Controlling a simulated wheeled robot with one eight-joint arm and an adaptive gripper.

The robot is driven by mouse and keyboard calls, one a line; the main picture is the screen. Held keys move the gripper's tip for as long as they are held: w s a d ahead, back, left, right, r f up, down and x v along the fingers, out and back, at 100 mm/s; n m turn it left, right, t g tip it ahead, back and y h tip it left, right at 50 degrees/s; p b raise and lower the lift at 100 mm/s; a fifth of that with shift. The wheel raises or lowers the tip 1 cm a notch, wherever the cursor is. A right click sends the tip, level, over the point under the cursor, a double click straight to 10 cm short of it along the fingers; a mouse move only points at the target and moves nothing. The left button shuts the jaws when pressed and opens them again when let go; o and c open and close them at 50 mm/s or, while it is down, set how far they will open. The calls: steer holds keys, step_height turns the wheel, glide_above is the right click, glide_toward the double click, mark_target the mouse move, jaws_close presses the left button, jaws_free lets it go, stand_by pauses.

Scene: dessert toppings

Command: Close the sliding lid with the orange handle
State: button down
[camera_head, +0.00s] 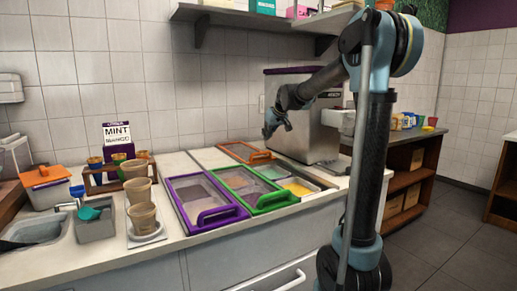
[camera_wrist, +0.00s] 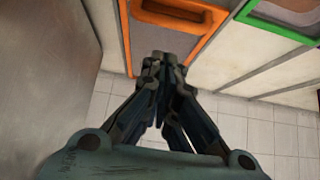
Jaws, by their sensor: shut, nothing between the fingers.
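The sliding lid with the orange frame (camera_head: 243,143) lies at the back of the counter near the tiled wall. Its orange handle (camera_head: 261,156) is at its front end. In the wrist view the orange lid (camera_wrist: 207,38) fills the upper middle, with its handle (camera_wrist: 178,12) at the top edge. My gripper (camera_head: 268,134) is above the back part of the lid, pointing down. In the wrist view my gripper (camera_wrist: 163,62) has its fingertips together and empty, below the handle and over the lid. I cannot tell whether they touch it.
The green-framed lid (camera_head: 240,187) and purple-framed lid (camera_head: 187,189) lie in front and to the left. Yellow topping (camera_head: 299,188) shows in an open compartment. A steel machine (camera_head: 310,120) stands close on the right. Stacked cups (camera_head: 139,195) stand on the left.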

steer(key=w+a, duration=0.1)
steer(key=w, duration=0.1)
glide_above(260, 159)
steer(key=w+a, duration=0.2)
steer(key=w, duration=0.1)
steer(key=f, duration=0.6)
steer(key=shift+w+f, duration=0.2)
steer(key=shift+f, duration=0.2)
steer(key=shift+s+d+f, duration=0.1)
steer(key=shift+f, duration=0.1)
steer(key=shift+s+d+f, duration=0.15)
steer(key=shift+s+d, duration=0.35)
steer(key=shift+s, duration=0.25)
steer(key=shift+s+d+f, duration=0.15)
steer(key=shift+s+d, duration=0.35)
steer(key=shift+s, duration=0.25)
